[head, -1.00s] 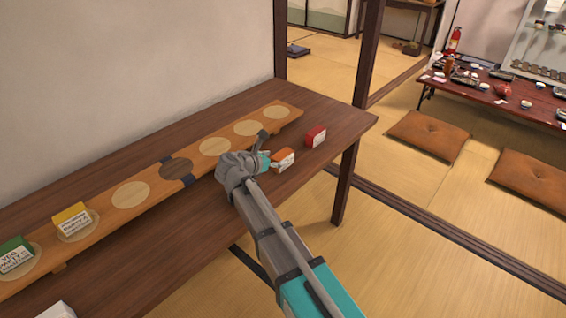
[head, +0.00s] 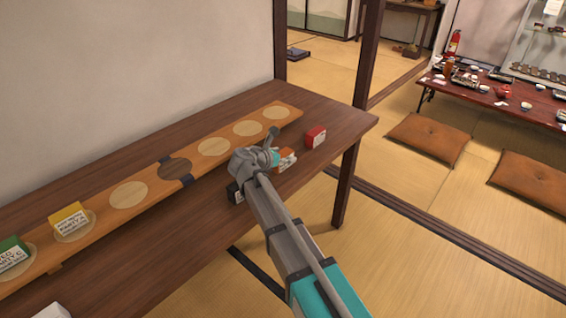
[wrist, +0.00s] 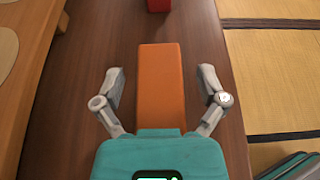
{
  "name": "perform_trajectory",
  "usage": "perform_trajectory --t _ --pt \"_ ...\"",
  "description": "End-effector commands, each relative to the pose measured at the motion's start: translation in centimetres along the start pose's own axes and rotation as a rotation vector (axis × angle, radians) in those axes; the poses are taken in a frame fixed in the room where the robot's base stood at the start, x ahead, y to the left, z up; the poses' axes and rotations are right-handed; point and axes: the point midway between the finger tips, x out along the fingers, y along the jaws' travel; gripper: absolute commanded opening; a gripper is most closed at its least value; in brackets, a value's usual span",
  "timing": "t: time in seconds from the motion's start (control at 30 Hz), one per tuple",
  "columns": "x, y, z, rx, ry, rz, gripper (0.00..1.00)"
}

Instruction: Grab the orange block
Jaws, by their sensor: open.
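The orange block (wrist: 161,85) lies on the dark wooden table, between the two open fingers of my gripper (wrist: 161,90) in the wrist view. There is a gap between the block and each finger, and its near end is hidden by the gripper's body. In the head view the orange block (head: 286,154) is partly hidden behind my gripper (head: 272,150), with its white label side showing in part. My gripper is open and holds nothing.
A red block (head: 316,137) stands beyond the orange one, near the table's right end. A black block (head: 235,192) is beside my arm. A wooden board (head: 100,215) with round spots carries yellow (head: 69,219) and green (head: 12,252) blocks. A white block (head: 52,311) is at front left.

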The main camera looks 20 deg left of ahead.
Motion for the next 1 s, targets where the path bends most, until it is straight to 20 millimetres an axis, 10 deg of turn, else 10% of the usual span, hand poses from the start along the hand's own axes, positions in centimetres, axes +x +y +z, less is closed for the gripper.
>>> perform_trajectory --t 0.47,0.9,1.0 --pt "-0.06 0.00 0.02 0.000 0.000 0.000 0.90" --pt "-0.05 -0.01 0.02 0.000 0.000 0.000 0.08" --pt "-0.04 -0.01 0.03 0.000 0.000 0.000 0.03"
